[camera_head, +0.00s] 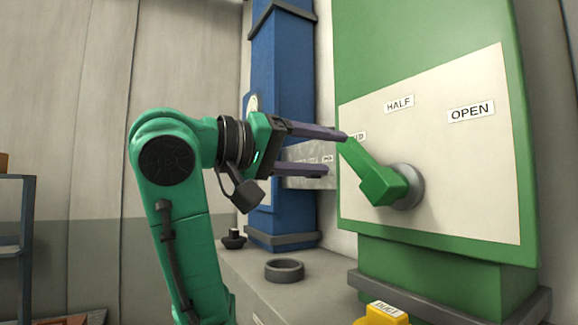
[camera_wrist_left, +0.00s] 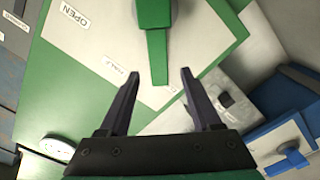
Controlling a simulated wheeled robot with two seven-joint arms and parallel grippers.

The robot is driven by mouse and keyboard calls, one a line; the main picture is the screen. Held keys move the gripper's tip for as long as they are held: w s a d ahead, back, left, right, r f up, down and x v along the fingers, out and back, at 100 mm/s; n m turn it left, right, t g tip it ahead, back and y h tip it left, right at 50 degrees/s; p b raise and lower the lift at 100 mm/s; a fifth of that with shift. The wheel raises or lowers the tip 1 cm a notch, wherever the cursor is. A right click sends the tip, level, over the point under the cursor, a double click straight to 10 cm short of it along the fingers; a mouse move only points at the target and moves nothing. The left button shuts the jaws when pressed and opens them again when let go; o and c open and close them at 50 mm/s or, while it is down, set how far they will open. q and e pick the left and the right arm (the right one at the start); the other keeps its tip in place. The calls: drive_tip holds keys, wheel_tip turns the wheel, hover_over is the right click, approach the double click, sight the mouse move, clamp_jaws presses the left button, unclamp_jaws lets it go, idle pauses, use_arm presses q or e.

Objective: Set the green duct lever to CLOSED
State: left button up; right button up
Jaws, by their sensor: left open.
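The green duct lever (camera_head: 378,178) is on a cream plate (camera_head: 455,190) on the green duct and turns about a grey hub (camera_head: 408,187). It points up and left, with its tip by a partly hidden label ending in "ED" (camera_head: 360,136). The labels HALF (camera_head: 399,103) and OPEN (camera_head: 471,111) lie clear to its right. My left gripper (camera_head: 335,152) is open at the lever's tip. In the left wrist view the lever (camera_wrist_left: 157,55) reaches between the two spread fingers (camera_wrist_left: 158,74); contact cannot be told. My right gripper is not in view.
A blue duct (camera_head: 282,75) stands behind my left gripper, with its own plate. On the grey ledge below are a dark ring (camera_head: 284,270) and a small black knob (camera_head: 233,239). A yellow tagged object (camera_head: 382,315) is at the bottom. A shelf stands far left.

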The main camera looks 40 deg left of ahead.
use_arm(q)
drive_tip(key=b+v, duration=0.1)
drive_tip(key=v, duration=0.6)
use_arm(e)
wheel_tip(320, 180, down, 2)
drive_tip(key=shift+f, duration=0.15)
